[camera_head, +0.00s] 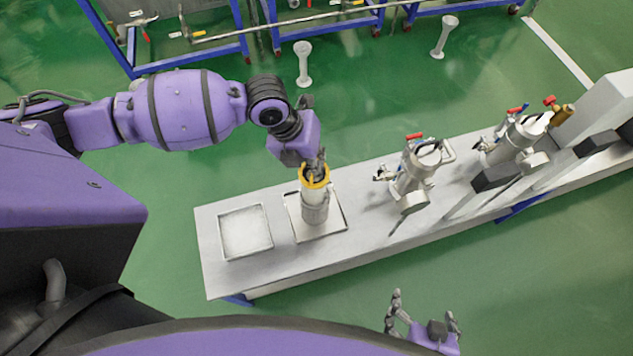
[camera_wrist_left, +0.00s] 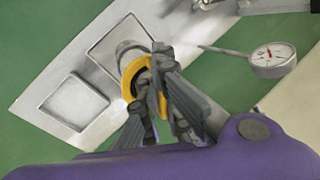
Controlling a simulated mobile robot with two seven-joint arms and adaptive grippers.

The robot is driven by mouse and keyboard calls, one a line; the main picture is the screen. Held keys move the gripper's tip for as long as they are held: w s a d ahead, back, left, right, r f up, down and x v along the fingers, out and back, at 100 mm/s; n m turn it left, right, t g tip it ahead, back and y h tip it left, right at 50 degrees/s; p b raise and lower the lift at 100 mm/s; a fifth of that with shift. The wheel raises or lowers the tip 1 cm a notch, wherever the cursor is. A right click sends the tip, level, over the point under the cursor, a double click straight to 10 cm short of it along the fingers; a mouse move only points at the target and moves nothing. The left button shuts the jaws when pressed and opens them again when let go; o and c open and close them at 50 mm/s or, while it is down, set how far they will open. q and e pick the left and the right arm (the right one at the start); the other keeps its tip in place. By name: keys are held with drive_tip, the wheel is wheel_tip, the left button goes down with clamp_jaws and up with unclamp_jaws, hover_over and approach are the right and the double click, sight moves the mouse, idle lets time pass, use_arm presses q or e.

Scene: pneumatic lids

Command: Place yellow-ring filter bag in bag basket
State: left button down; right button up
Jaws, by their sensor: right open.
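The yellow-ring filter bag (camera_head: 314,177) is upright over the left part of the bench, its yellow ring on top and a pale body below. It also shows in the left wrist view (camera_wrist_left: 134,75). Its lower part meets the grey metal bag basket (camera_head: 316,214), which stands on a square tray; how deep the bag sits inside is hidden. My left gripper (camera_head: 317,165) is at the ring's far edge, its dark fingers (camera_wrist_left: 152,100) on either side of the rim, apparently shut on it. My right gripper (camera_head: 424,310) is open and empty in front of the bench.
An empty square tray (camera_head: 222,236) lies left of the basket's tray (camera_head: 342,229). Two metal filter housings (camera_head: 414,172) (camera_head: 515,142) with valves stand further right on the bench (camera_head: 275,275). A pressure gauge (camera_wrist_left: 272,58) shows in the left wrist view. Blue-framed racks (camera_head: 180,40) stand behind.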

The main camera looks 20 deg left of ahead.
sight(304, 170)
use_arm(q)
wheel_tip(304, 170, down, 11)
drive_tip(key=shift+r, duration=0.1)
idle(0.3)
drive_tip(key=c, duration=2.3)
unclamp_jaws()
drive_tip(key=shift+f, duration=0.2)
drive_tip(key=shift+o, duration=0.2)
drive_tip(key=shift+a+r, duration=0.2)
drive_tip(key=shift+r, duration=0.35)
drive_tip(key=v, duration=1.1)
drive_tip(key=shift+s+r, duration=0.1)
drive_tip(key=shift+r, duration=0.05)
drive_tip(key=shift+o, duration=0.4)
drive_tip(key=shift+d, duration=0.1)
